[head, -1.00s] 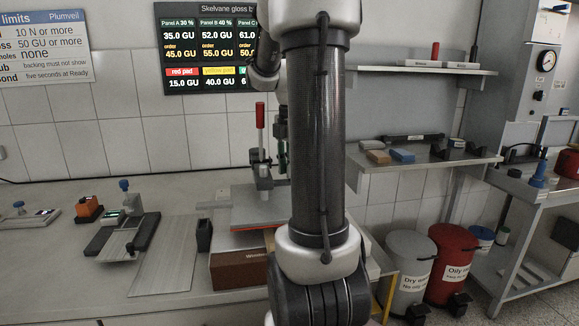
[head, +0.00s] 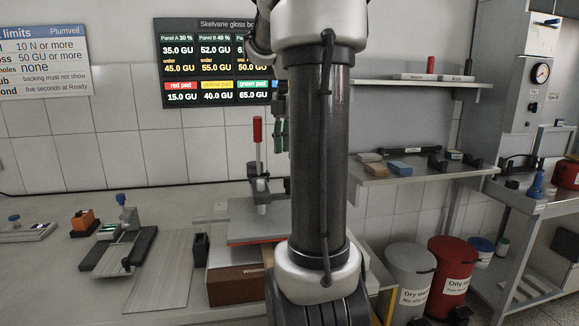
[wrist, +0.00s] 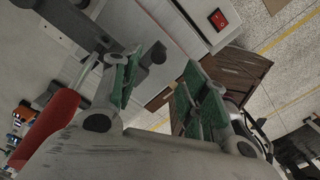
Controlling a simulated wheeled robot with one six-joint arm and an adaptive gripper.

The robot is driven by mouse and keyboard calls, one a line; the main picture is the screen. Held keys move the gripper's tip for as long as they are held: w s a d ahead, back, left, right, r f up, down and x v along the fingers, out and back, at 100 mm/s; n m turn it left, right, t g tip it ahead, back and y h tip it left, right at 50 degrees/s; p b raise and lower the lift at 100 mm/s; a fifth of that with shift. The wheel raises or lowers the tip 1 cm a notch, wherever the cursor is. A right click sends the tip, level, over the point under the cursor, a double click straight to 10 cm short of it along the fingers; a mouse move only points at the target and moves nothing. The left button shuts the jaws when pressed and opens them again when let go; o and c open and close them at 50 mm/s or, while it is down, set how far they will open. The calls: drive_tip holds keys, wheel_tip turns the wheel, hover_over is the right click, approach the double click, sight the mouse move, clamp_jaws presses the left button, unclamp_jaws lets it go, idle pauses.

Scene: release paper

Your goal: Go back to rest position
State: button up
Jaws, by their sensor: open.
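My gripper (head: 281,132) shows partly in the head view, beside my upright arm link and to the right of the red-handled press (head: 258,145). The link hides part of it. In the wrist view my gripper (wrist: 155,88) has its two green-padded fingers apart, with nothing between them. The press's red handle (wrist: 45,130) is at the lower left of that view, close to the left finger. The gripper looks raised above the press's grey plate (head: 250,213).
A brown box (head: 235,287) sits on the bench front. A sloped grey plate (head: 160,270) and a clamp device (head: 118,250) lie to the left. Shelves (head: 420,172) are on the right wall, with a grey bin (head: 410,270) and red bin (head: 450,270) below.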

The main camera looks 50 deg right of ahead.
wheel_tip(320, 180, up, 3)
drive_tip(key=shift+f, duration=0.2)
idle(0.5)
drive_tip(key=f+m, duration=0.1)
drive_tip(key=m, duration=0.2)
drive_tip(key=f+m, duration=0.1)
drive_tip(key=m, duration=0.2)
drive_tip(key=f+m, duration=0.1)
drive_tip(key=m, duration=0.2)
drive_tip(key=shift+s+a+f+m, duration=0.2)
drive_tip(key=shift+f+m, duration=0.05)
drive_tip(key=shift+m, duration=0.05)
drive_tip(key=s+a+f+m+t, duration=0.2)
drive_tip(key=s+a, duration=0.3)
drive_tip(key=a, duration=0.4)
drive_tip(key=s+a+f+m+t, duration=0.2)
drive_tip(key=s+a+m, duration=0.3)
drive_tip(key=a, duration=0.5)
drive_tip(key=shift+f, duration=0.6)
